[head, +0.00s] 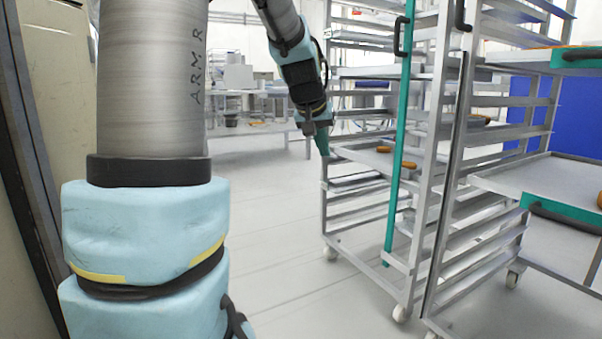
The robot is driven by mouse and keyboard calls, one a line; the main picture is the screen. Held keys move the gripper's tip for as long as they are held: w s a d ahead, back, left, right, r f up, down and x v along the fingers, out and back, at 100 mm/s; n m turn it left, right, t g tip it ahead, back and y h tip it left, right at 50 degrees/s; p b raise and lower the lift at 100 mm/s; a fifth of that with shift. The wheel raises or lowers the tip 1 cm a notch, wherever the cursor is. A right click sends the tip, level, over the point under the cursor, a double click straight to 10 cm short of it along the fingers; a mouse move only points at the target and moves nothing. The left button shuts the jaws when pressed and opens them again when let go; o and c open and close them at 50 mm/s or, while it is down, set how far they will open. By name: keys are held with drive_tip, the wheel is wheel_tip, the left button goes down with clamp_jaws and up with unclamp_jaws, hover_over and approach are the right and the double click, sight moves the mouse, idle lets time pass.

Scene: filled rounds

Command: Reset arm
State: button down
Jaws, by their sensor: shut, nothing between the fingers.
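My arm rises at the left of the head view, arches over out of the top of the picture and comes back down near the middle. My gripper (322,143) hangs from its end, pointing down, with greenish fingers. It is shut and holds nothing. It is seen just left of the upper left part of a metal tray rack (437,150). I cannot tell whether there is a gap in depth between the fingers and the rack's shelf edge.
A second rack (458,180) stands at the right, with green-edged trays (560,208) and orange-brown items (480,118). A bread-like piece (405,165) lies on a left rack shelf. Workbenches (255,130) stand behind. The pale floor (285,225) between my arm and the racks is clear.

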drive_tip(key=s+a+f+n+g+y+p, duration=0.1)
drive_tip(key=s+a+f+g, duration=0.1)
drive_tip(key=s+a+f, duration=0.4)
drive_tip(key=s+a+f+g+y+p, duration=0.1)
drive_tip(key=s+a+f+p, duration=0.15)
drive_tip(key=s, duration=0.55)
drive_tip(key=s+a+f+n+g+y, duration=0.1)
drive_tip(key=s+a+f+g, duration=0.15)
drive_tip(key=s+f, duration=0.35)
wheel_tip(320, 180, up, 38)
drive_tip(key=s+a+p, duration=0.1)
drive_tip(key=p, duration=3.7)
drive_tip(key=shift+r+t, duration=0.2)
drive_tip(key=shift+t, duration=0.15)
